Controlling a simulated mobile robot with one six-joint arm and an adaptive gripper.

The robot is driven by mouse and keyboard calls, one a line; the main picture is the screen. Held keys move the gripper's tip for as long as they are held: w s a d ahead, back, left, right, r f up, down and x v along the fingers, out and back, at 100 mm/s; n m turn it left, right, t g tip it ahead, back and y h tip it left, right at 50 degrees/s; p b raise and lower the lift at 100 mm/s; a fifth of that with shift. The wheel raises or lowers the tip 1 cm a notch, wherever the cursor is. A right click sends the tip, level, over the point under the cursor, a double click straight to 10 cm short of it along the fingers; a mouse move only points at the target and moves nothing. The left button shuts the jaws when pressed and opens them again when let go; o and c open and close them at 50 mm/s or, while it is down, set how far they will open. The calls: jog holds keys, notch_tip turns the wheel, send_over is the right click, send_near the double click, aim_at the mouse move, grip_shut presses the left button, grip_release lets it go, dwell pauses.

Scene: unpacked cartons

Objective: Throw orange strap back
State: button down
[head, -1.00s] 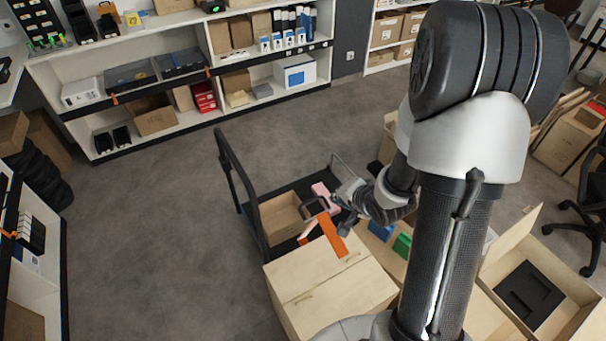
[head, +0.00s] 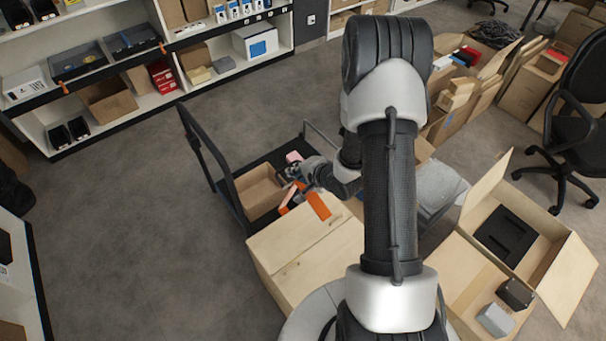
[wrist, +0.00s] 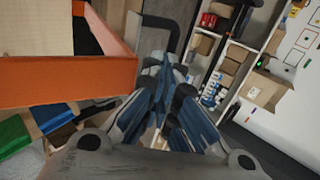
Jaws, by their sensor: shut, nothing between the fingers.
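The orange strap (head: 316,205) lies at the far edge of the closed carton (head: 305,245) in the head view, with a paler orange part (head: 286,209) toward the open box. In the wrist view the strap (wrist: 62,82) is a wide orange band with a bend, close on the left. My gripper (head: 287,175) is over the cart beside the strap's far end, in front of a pink thing (head: 294,156). In the wrist view its fingers (wrist: 178,72) are together and empty, to the right of the strap. I cannot tell whether they touch it.
An open cardboard box (head: 258,190) stands on a dark cart with a black handle (head: 212,165). Open cartons (head: 553,260) stand at the right. Shelves (head: 170,110) line the back. The floor at left (head: 125,220) is clear. Green (wrist: 14,133) and blue things lie below the strap.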

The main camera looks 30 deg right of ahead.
jog(key=shift+w+a+f, duration=0.1)
jog(key=shift+w+f, duration=0.25)
jog(key=shift+w, duration=0.1)
